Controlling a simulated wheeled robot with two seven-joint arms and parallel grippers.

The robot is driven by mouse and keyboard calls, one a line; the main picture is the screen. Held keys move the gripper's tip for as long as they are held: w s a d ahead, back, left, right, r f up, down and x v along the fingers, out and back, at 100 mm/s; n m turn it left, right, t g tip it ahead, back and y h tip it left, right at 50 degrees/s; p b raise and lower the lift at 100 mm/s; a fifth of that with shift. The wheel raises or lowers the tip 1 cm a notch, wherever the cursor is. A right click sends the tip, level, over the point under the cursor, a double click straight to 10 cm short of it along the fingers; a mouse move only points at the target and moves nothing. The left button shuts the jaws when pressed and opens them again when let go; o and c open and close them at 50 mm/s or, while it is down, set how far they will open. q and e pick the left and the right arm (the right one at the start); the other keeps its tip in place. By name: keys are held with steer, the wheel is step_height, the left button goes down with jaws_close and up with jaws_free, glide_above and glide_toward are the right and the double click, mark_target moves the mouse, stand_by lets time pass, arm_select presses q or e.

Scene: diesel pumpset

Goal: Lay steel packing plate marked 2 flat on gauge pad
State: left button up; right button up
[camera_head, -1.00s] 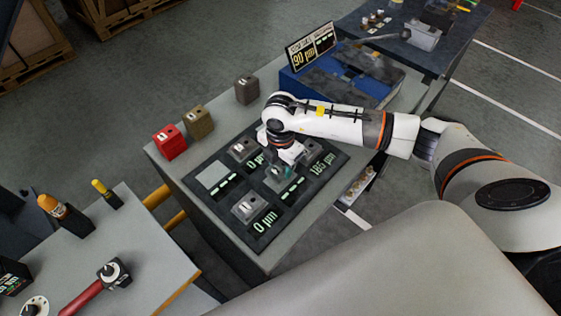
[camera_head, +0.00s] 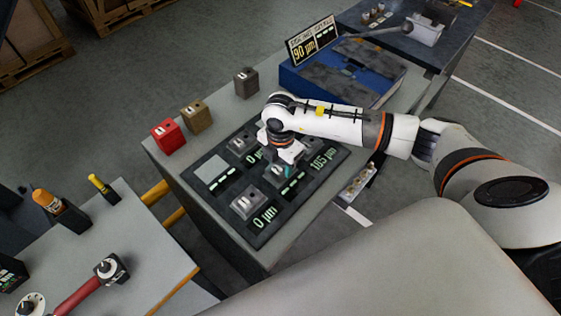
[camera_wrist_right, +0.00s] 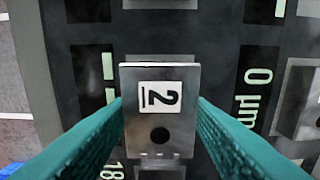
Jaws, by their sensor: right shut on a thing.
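My right gripper (camera_head: 284,168) is over the middle of a dark gauge board (camera_head: 192,176). In the right wrist view, its two teal fingers (camera_wrist_right: 160,106) are shut on the side edges of the steel packing plate marked 2 (camera_wrist_right: 160,118). The plate is grey, with a white label and a dark round hole. It looks level, with a grey pad edge (camera_wrist_right: 160,172) partly hidden under it. I cannot tell whether the plate touches the pad. A bare light grey square pad (camera_head: 213,170) is at the board's left. My left gripper is not in view.
Grey blocks (camera_head: 246,203) sit on other board pads. Green readouts (camera_head: 264,217) show 0 µm and about 185 µm. Red (camera_head: 168,137), brown (camera_head: 196,116) and dark grey (camera_head: 246,82) blocks line the table's back.

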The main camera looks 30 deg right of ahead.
steer(key=shift+f, duration=0.15)
steer(key=shift+f+b, duration=0.5)
steer(key=shift+b, duration=0.1)
steer(key=o, duration=1.4)
steer(key=shift+c, duration=0.2)
step_height(320, 180, up, 12)
steer(key=b, duration=0.2)
steer(key=shift+b, duration=0.3)
step_height(320, 180, up, 6)
steer(key=p, duration=0.4)
glide_above(281, 166)
